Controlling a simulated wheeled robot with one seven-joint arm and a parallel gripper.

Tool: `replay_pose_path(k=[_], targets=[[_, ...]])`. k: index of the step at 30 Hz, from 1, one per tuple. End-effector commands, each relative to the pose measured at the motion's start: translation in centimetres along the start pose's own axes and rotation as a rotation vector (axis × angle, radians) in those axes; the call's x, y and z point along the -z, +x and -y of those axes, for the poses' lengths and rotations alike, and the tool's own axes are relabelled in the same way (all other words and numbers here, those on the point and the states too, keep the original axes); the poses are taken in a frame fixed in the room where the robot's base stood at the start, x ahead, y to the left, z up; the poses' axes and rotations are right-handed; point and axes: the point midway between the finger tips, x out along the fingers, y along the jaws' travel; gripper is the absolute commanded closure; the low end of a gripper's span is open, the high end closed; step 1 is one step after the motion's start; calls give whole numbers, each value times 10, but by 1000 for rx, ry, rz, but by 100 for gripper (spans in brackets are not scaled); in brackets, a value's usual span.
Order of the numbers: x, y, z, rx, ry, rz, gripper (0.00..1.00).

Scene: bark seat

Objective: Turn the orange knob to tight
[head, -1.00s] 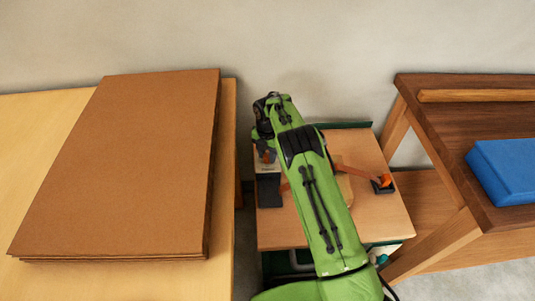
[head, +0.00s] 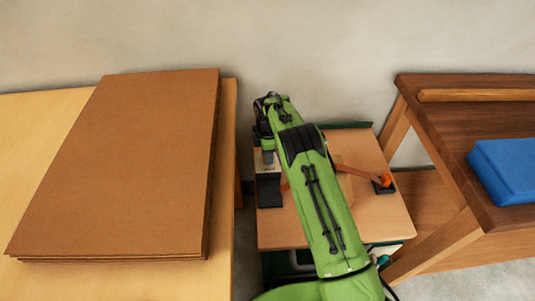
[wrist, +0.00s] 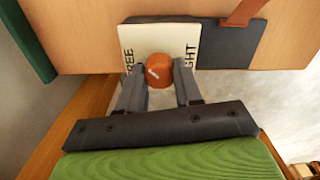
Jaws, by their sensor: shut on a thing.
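The orange knob (wrist: 160,68) is in the wrist view, between the two grey fingers of my gripper (wrist: 158,76), which is shut on it. A pale mark on the knob's face points toward the left, the FREE side. The white label plate (wrist: 160,33) behind it reads FREE at left and, partly covered, TIGHT at right. In the head view my gripper (head: 267,148) is at the left edge of the small wooden bench top (head: 290,228), over the white plate. The knob is hidden there by my gripper.
A dark block (head: 269,191) and an orange-brown strap (head: 356,172) lie on the bench top; the strap runs to a dark fitting at right. A table with brown boards (head: 125,165) is close at left. A darker table with a blue block (head: 505,170) stands at right.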

Motion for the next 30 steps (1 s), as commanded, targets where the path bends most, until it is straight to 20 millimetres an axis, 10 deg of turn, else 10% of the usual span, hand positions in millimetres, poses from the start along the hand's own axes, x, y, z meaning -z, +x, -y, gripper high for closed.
replay_pose_path(k=[30], targets=[[0,0,-1,-1,964,-1,96]])
